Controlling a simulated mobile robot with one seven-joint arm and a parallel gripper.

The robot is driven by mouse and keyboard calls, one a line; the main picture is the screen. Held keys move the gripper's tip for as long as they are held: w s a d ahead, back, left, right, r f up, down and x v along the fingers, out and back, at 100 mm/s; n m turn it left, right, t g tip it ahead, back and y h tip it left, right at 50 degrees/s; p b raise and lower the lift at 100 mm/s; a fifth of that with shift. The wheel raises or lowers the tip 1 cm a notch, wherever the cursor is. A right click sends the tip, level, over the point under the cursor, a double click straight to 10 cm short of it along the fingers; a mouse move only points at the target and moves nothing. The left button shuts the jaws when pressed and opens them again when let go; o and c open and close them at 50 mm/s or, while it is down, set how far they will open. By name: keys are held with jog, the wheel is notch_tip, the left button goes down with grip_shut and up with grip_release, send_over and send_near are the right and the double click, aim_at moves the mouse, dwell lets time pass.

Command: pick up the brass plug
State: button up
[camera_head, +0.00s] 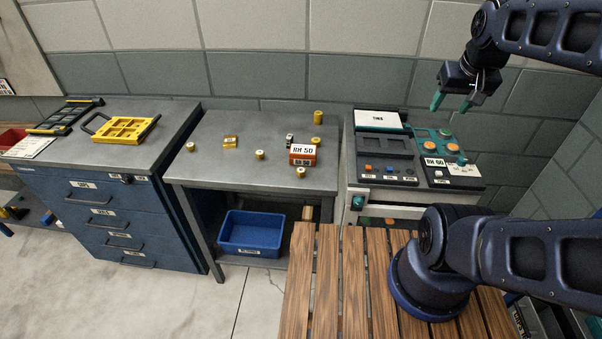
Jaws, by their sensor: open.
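Several small brass-coloured round pieces stand on the grey middle table (215,165). One brass piece (191,147) is at the left, one (260,155) near the middle and one (300,172) at the front right. Another brass piece (317,143) is behind the orange box, and a taller brass cylinder (318,117) stands at the back edge. I cannot tell which is the brass plug. My gripper (451,103) is open and empty, with teal fingertips, raised at the upper right over the device bench and apart from all the brass pieces.
A blue bin (253,232) sits below. A blue drawer cabinet (125,215) stands left, a device bench (405,192) right. The table's front left is clear.

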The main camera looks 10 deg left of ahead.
jog(key=w+a+f+n+g, duration=0.1)
jog(key=w+a+f+n, duration=0.2)
jog(key=w+a+n, duration=0.35)
jog(key=n+g, duration=0.4)
jog(key=n, duration=0.6)
send_over(301, 170)
notch_tip(301, 170, down, 19)
jog(key=shift+w+f, duration=0.1)
jog(key=shift+f, duration=5)
jog(key=shift+c, duration=0.3)
jog(key=c, duration=1)
